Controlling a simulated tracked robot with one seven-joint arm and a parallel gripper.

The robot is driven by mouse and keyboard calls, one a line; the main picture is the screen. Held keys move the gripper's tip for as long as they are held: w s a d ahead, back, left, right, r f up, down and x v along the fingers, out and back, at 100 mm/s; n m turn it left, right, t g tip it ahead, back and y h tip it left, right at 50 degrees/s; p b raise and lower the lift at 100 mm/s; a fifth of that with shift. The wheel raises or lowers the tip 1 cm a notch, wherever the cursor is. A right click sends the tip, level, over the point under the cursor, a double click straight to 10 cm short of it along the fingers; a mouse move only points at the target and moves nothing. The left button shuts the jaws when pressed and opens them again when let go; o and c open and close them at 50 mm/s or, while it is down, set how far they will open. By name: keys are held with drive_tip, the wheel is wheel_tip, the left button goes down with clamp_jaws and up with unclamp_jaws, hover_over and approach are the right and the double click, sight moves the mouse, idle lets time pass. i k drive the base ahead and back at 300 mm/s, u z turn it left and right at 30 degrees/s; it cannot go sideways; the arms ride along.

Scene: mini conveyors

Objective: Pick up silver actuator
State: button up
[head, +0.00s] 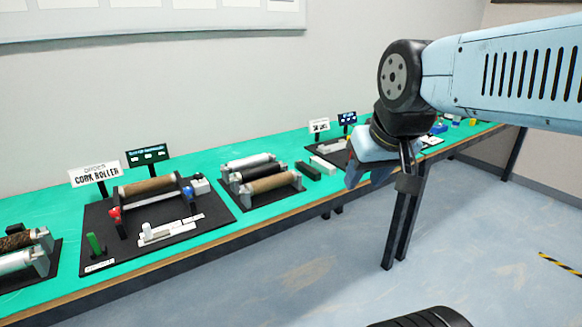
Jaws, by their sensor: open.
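A pale silver-white piece (168,231) with a small upright part lies near the front of the black board of the cork roller station, in the left half of the head view. It may be the silver actuator; its detail is too small to be sure. My gripper (380,181) hangs at the table's front edge on the right, well apart from this piece. Its jaws are open, and I see nothing between them. My arm hides part of the table behind it.
The cork roller (147,187) stands behind the pale piece on the black board (99,224), with a green upright block (95,245) at front left. A second roller set (271,183) stands to the right. Signs stand behind. Open floor (300,285) lies in front.

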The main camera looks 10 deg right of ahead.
sight(329, 169)
drive_tip(key=u, duration=0.1)
drive_tip(key=i, duration=1)
drive_tip(key=z, duration=0.1)
